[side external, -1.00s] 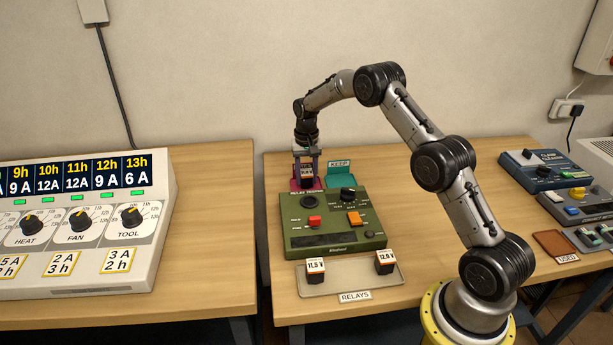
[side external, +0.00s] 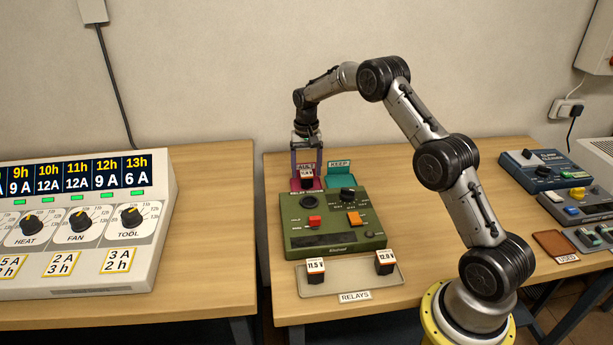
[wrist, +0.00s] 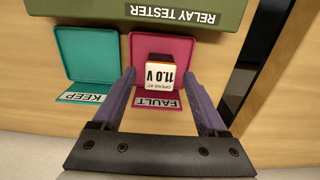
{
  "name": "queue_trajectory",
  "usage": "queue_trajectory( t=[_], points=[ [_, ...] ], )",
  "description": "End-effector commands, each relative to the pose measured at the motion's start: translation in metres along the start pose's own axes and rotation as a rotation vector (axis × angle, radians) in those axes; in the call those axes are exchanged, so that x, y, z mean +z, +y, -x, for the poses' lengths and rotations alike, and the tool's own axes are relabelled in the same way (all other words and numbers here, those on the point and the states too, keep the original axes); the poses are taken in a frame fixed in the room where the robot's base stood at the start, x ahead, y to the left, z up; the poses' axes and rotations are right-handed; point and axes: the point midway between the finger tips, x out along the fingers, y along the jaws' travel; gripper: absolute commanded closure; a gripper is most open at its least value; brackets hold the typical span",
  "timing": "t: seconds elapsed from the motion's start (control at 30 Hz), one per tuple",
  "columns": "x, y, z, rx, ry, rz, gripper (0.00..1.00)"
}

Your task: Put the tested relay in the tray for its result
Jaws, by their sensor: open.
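The relay (wrist: 160,73) has a white label reading 11.0 V and stands in the magenta FAULT tray (wrist: 185,52). In the side view the relay (side external: 306,176) shows between the fingers, behind the tester. My gripper (side external: 307,168) is open, its fingers on either side of the relay and apart from it. In the wrist view my gripper (wrist: 166,80) shows gaps between the relay and both purple fingers. The teal KEEP tray (wrist: 85,53) is beside the FAULT tray and empty. The green relay tester (side external: 330,225) is in front of both trays, its round socket (side external: 310,201) empty.
Two relays, 11.5 V (side external: 315,270) and 12.0 V (side external: 385,262), stand on the grey RELAYS tray (side external: 350,272). A brown USED pad (side external: 555,244) and other devices are at the right. A large timer panel (side external: 80,225) stands on the left table, across a gap.

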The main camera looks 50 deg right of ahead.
Motion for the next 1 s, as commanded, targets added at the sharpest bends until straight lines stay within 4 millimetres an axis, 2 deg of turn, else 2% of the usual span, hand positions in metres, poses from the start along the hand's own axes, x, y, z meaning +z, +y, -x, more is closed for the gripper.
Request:
queue_trajectory(
  t=[0.03, 0.2, 0.4, 0.73, 0.87, 1.0],
  points=[
    [-0.001, -0.001, 0.012, -0.002, 0.005, 0.0, 0.24],
    [-0.001, 0.0, 0.048, -0.002, 0.004, 0.0, 0.24],
    [-0.001, 0.0, 0.079, -0.001, 0.002, 0.0, 0.24],
    [0.003, -0.001, 0.098, -0.002, 0.004, 0.006, 0.24],
    [0.02, -0.005, 0.125, -0.014, 0.031, 0.048, 0.24],
    [0.065, -0.009, 0.174, -0.038, 0.085, 0.137, 0.24]
  ],
)
